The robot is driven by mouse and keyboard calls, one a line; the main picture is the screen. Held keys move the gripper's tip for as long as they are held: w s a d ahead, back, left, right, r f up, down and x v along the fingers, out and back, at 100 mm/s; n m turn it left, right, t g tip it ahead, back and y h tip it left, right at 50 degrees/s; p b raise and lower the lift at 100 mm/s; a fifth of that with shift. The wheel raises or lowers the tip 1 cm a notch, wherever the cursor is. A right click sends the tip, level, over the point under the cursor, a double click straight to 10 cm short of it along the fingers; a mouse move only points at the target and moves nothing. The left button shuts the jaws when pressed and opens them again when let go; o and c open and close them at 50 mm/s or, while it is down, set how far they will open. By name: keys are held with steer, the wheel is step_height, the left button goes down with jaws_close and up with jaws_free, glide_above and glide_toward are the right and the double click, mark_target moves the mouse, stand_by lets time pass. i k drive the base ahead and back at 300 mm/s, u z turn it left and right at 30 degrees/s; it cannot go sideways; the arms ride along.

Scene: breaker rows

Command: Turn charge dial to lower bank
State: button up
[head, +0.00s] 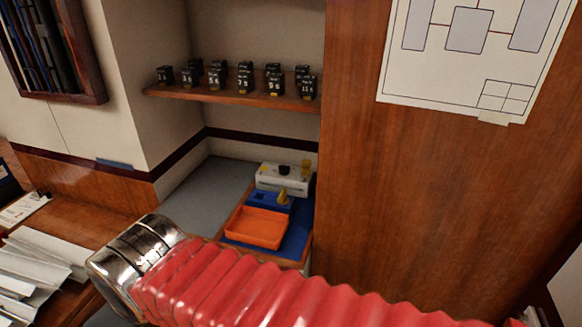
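I cannot make out for sure which part is the charge dial. A white box (284,180) with a small dark knob and a yellow piece on top stands at the back of the low shelf. No markings of a lower bank are readable on either. My gripper is not in view. A red ribbed sleeve with a shiny metal collar crosses the bottom of the picture and hides what lies behind it.
An orange tray (256,228), empty, sits on a blue mat in front of the blue block. Several small black breaker blocks stand in rows on a wooden shelf (215,94) above. A wooden panel (430,185) closes the right side. Papers (35,265) lie lower left.

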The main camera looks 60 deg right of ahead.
mark_target(284, 170)
steer(key=i, duration=1)
steer(key=z, duration=0.05)
